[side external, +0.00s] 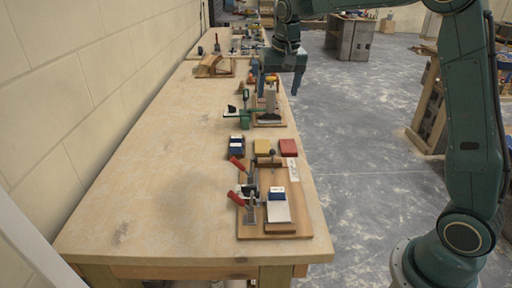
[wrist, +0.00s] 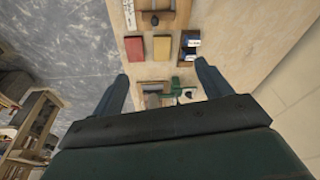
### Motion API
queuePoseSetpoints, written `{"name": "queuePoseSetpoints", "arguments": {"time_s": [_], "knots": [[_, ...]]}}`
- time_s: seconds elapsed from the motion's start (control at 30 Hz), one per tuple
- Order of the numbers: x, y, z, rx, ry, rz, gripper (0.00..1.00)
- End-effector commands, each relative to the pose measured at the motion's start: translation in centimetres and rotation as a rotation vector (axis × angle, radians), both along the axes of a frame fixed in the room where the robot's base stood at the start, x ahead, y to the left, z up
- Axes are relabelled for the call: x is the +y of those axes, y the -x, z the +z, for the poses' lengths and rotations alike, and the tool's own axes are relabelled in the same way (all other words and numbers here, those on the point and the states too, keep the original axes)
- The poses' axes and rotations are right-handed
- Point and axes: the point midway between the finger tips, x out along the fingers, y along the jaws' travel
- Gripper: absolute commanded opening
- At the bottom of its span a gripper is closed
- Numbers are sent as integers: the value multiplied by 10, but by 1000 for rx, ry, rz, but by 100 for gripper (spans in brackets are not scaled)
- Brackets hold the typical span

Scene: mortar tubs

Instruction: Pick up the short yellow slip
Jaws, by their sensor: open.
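The yellow slip (side external: 262,146) is a small flat block on the wooden table, between a red block (side external: 289,148) and a blue-and-white block (side external: 238,146). It also shows in the wrist view (wrist: 162,47), upper middle, with the red block (wrist: 133,48) to its left. My gripper (side external: 279,88) is open above the table, farther along it than the yellow slip. In the wrist view, the fingers of my gripper (wrist: 161,68) are spread wide with nothing held between them. The yellow slip appears between the fingertip directions, apart from both.
A wooden board (side external: 250,228) with red-handled clamps (side external: 237,163) and a white-and-blue block (side external: 278,207) lies nearer the table's front end. A green clamp fixture (side external: 240,115) stands beyond the slip. The table's left side is clear beside a block wall.

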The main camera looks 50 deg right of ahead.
Motion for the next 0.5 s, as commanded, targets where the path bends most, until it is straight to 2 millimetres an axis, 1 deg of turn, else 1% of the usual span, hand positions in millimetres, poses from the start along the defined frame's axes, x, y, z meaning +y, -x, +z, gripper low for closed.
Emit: {"name": "queuePoseSetpoints", "arguments": {"time_s": [0.03,0.2,0.4,0.5], "knots": [[-5,-11,-9,11,-3,-19,77],[-19,-41,-37,40,-13,-81,77],[-36,-72,-76,72,-22,-156,77],[-42,-83,-93,85,-26,-187,77]]}}
